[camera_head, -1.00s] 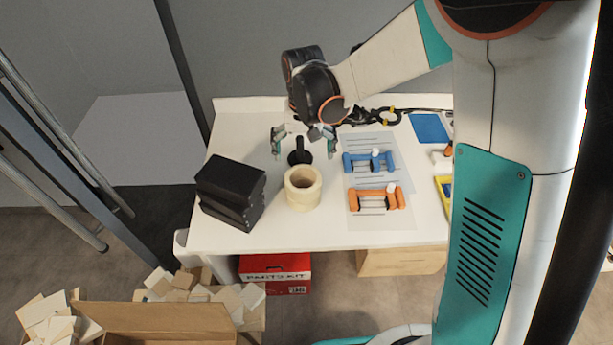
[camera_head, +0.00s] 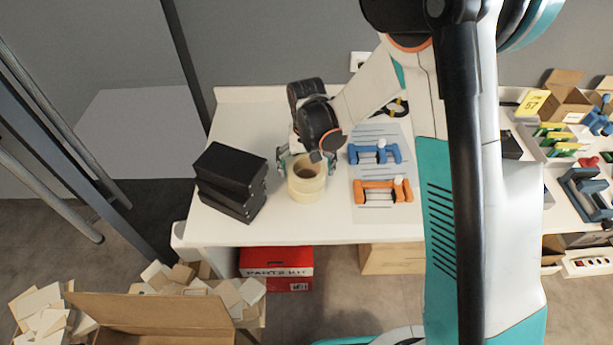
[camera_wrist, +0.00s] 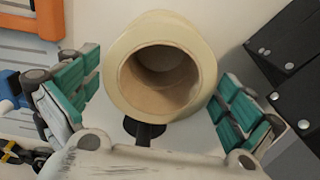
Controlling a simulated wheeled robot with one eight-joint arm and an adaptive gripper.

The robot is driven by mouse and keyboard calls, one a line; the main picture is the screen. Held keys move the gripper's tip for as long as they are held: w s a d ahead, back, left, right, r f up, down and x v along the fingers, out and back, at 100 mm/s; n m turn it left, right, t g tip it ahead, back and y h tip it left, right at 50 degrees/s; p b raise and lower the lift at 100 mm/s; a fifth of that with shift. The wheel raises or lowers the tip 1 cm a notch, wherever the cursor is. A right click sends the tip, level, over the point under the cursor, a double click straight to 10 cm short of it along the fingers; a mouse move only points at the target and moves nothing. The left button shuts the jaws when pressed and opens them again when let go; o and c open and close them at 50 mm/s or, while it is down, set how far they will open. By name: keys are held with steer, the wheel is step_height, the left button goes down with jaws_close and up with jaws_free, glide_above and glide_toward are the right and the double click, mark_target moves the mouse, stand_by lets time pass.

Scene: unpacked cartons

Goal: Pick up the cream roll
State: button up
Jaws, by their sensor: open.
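The cream roll (camera_head: 307,184) stands on the white table, its round hollow core facing up. It also shows in the wrist view (camera_wrist: 160,68), between the two teal-padded fingers. My gripper (camera_head: 308,160) is open over the roll, with a finger to each side of it. In the wrist view my gripper (camera_wrist: 160,100) shows gaps between both finger pads and the roll. I cannot tell from the head view how far the fingertips are above the table.
Stacked black boxes (camera_head: 231,182) stand close to the left of the roll. A blue holder (camera_head: 374,152) and an orange holder (camera_head: 384,190) lie on sheets to its right. A black round-based object (camera_wrist: 146,130) is partly hidden beside the roll. The table's front edge is near.

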steer(key=shift+f, duration=0.35)
steer(key=shift+r, duration=0.1)
steer(key=c, duration=1)
steer(key=shift+o, duration=0.3)
step_height(320, 180, up, 20)
steer(key=p, duration=0.6)
